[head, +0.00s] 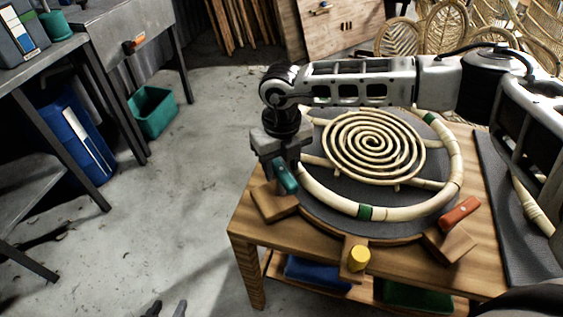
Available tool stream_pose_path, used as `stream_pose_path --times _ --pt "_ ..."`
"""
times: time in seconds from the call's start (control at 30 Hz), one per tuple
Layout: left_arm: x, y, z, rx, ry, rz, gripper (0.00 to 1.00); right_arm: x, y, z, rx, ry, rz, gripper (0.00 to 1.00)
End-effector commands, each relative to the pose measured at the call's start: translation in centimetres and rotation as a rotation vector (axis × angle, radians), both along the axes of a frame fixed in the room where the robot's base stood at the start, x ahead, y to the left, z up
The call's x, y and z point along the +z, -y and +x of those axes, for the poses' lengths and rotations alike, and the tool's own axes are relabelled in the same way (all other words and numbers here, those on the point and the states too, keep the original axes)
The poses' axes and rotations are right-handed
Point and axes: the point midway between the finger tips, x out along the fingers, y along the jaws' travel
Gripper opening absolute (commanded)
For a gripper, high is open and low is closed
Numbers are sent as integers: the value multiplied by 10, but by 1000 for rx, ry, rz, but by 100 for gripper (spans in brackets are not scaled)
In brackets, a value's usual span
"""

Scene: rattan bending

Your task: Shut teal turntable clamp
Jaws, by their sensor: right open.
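The teal clamp lever (285,176) stands tilted at the left side of the round grey turntable (330,212), above a wooden block (273,203). My right gripper (280,158) reaches in from the right across the back of the turntable and points down at the teal clamp. It is open, with its fingers right at the lever; I cannot tell whether they touch it. The gripper hides part of the clamp. A pale rattan ring (400,213) and a rattan spiral (374,146) lie on the turntable. My left gripper is not in view.
An orange clamp lever (460,214) sits on a block at the turntable's right front. A yellow knob (359,258) is at the front edge. A dark mat (505,225) with a rattan piece (532,207) lies right. The floor left of the wooden table (250,232) is open.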

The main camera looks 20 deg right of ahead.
Motion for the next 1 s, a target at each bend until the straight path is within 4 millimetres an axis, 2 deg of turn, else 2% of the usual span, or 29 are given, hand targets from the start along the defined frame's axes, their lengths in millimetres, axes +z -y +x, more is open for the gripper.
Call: stream_pose_path --times 0.3,0.47,0.77,1.0 --pt "2 0 4 1 8 0 36 -3 0 0 0 0 0 45" --pt "3 -1 7 2 14 0 36 -3 0 0 0 0 0 1" --pt "2 -1 7 2 14 0 36 -3 0 0 -20 -1 0 1" --pt "-3 -1 4 1 9 -1 36 -4 0 0 -127 -1 1 1"
